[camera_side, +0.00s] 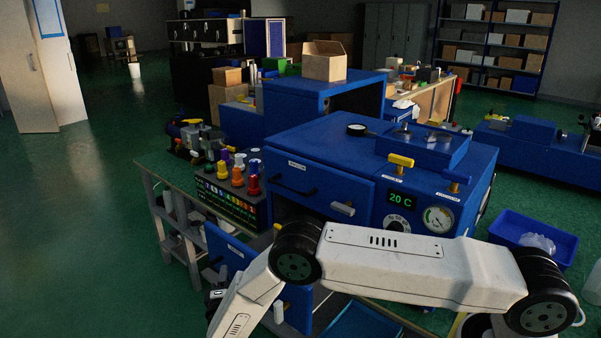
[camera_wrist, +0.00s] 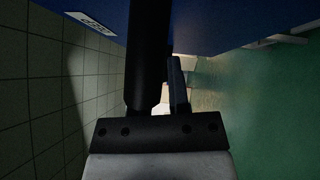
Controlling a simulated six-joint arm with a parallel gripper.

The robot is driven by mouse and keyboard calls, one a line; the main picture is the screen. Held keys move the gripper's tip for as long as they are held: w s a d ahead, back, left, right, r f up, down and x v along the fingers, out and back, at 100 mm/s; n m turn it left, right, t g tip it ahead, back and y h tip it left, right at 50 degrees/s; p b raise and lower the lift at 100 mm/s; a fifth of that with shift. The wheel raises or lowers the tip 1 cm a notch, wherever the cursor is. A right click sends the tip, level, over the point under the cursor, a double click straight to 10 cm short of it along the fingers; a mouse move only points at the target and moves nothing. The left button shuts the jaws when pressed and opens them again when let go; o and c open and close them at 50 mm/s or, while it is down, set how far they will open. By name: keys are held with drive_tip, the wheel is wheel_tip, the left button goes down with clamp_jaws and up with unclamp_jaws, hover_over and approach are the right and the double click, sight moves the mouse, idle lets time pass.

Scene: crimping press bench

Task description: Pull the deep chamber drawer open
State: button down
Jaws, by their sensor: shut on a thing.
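The blue machine holds an upper drawer front (camera_side: 318,182) with a black bar handle, flush with its body. Below it, a blue panel (camera_side: 236,250) with a small label and a dark handle (camera_side: 213,266) stands out from the machine, with a dark opening (camera_side: 284,210) behind. I take this panel for the deep drawer's front; my arm covers part of it. In the wrist view, my gripper (camera_wrist: 163,75) is shut on a dark bar, which looks like the handle, beside a labelled blue face (camera_wrist: 195,18). The exact contact is hard to make out in the dark. My fingertips are not clear in the side view.
A rack of coloured knobs (camera_side: 238,180) stands left of the machine. A temperature display (camera_side: 401,198) and a gauge (camera_side: 438,219) are on its right front. A blue bin (camera_side: 535,240) lies farther right. Open green floor (camera_side: 80,240) extends to the left.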

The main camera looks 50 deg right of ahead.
drive_tip(key=shift+a, duration=1.75)
drive_tip(key=c, duration=0.6)
unclamp_jaws()
drive_tip(key=shift+v, duration=3.9)
